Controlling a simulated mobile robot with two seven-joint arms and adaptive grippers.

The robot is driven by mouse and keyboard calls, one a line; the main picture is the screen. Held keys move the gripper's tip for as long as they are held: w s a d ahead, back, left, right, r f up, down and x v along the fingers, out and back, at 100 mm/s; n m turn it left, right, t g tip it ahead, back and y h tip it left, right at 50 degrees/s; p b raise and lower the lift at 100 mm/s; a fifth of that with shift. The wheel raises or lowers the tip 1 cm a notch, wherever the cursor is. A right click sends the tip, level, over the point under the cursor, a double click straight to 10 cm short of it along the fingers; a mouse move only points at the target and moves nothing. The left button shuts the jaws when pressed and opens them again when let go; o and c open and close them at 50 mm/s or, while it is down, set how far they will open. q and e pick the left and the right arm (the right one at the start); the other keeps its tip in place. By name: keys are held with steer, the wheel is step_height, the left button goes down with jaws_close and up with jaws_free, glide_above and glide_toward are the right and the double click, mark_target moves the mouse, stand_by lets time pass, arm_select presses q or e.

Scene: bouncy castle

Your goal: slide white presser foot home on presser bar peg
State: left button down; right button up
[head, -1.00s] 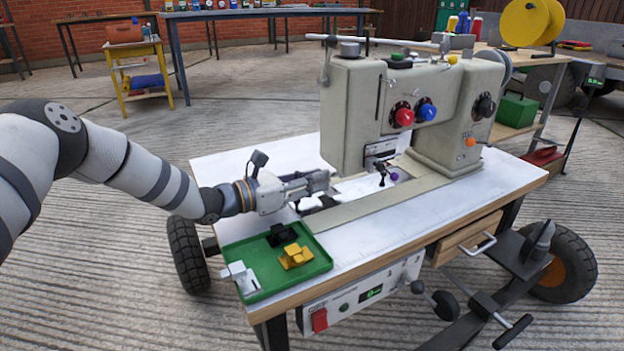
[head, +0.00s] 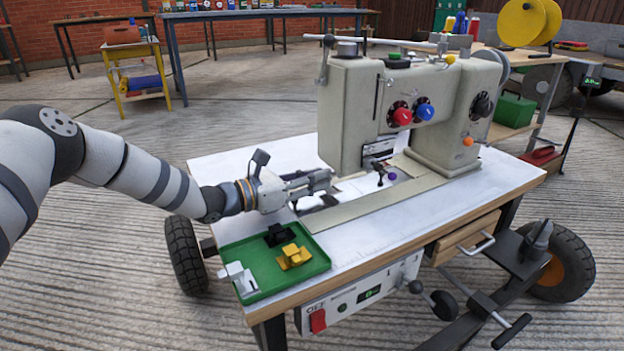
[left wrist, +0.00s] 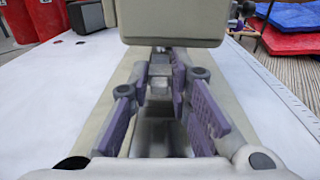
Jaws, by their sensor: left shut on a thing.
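My left gripper (head: 328,182) reaches in from the left, low beside the sewing machine head (head: 347,115). In the left wrist view its purple-padded fingers (left wrist: 160,85) are closed around a small pale piece (left wrist: 160,70), which looks like the white presser foot; its far end lies close to or under the machine head. The presser bar peg is hidden, so I cannot tell whether the foot touches it. My right gripper is not in view.
A green tray (head: 275,277) at the table's front left corner holds a black piece (head: 279,235), a yellow piece (head: 294,257) and a whitish piece (head: 238,277). A small purple knob (head: 392,176) is right of the gripper. The white tabletop (head: 420,215) is clear toward the front right.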

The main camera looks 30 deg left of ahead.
arm_select(q)
steer(key=shift+s+a+p, duration=0.25)
steer(key=shift+s+p, duration=0.05)
steer(key=shift+s, duration=0.05)
stand_by(0.7)
steer(key=shift+w+d+b, duration=0.3)
steer(key=shift+w, duration=0.15)
stand_by(0.5)
steer(key=shift+s+a+r, duration=0.1)
steer(key=shift+s, duration=0.05)
stand_by(0.4)
steer(key=shift+s+p, duration=0.1)
steer(key=shift+p, duration=0.2)
steer(key=shift+s+a, duration=0.1)
steer(key=shift+s+a, duration=0.1)
steer(key=shift+w+d, duration=0.3)
steer(key=shift+w, duration=0.15)
stand_by(0.5)
stand_by(0.4)
